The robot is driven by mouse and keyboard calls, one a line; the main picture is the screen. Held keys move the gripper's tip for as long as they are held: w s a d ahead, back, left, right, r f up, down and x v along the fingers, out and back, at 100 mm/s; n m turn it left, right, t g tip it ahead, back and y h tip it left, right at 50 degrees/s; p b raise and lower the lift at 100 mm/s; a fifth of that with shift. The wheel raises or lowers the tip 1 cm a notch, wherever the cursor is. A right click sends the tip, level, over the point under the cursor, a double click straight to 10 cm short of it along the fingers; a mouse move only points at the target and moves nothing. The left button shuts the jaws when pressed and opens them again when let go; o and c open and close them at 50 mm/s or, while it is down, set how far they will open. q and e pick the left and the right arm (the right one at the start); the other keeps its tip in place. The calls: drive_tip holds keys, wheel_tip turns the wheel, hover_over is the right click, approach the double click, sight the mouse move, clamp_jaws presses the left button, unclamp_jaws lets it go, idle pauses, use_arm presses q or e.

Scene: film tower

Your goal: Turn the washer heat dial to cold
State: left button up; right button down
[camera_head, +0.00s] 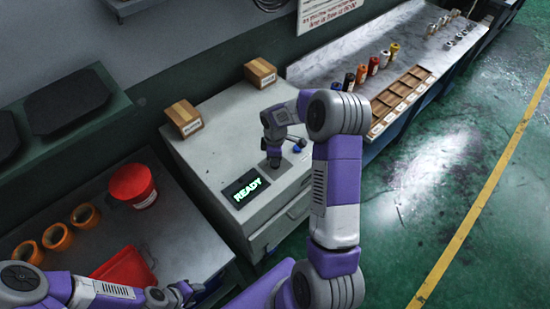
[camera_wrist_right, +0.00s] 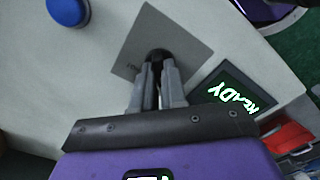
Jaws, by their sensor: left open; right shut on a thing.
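The washer (camera_head: 203,160) is a pale grey cabinet with a lit green "READY" screen (camera_head: 246,190) on its top. That screen also shows in the right wrist view (camera_wrist_right: 236,100). My right gripper (camera_wrist_right: 157,72) points down at the washer top and is shut on the dark heat dial (camera_wrist_right: 158,54), which stands on a grey square plate (camera_wrist_right: 180,35). The fingers hide much of the dial, and I cannot read its setting. A blue knob (camera_wrist_right: 68,10) sits beside the plate. My left gripper (camera_head: 183,292) is open, at the lower left over the workbench, near a red tray.
Two small cardboard boxes (camera_head: 183,117) (camera_head: 261,72) stand at the washer's back edge. The left workbench holds a red tub (camera_head: 133,185), orange rings (camera_head: 58,236) and the red tray (camera_head: 127,268). Bottles (camera_head: 361,73) and a wooden rack (camera_head: 403,92) stand on the far bench. The green floor at right is clear.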

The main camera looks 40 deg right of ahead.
drive_tip(key=shift+r+n, duration=0.1)
drive_tip(key=shift+n, duration=0.2)
drive_tip(key=c, duration=1.2)
unclamp_jaws()
wheel_tip(320, 180, up, 8)
drive_tip(key=shift+f, duration=0.25)
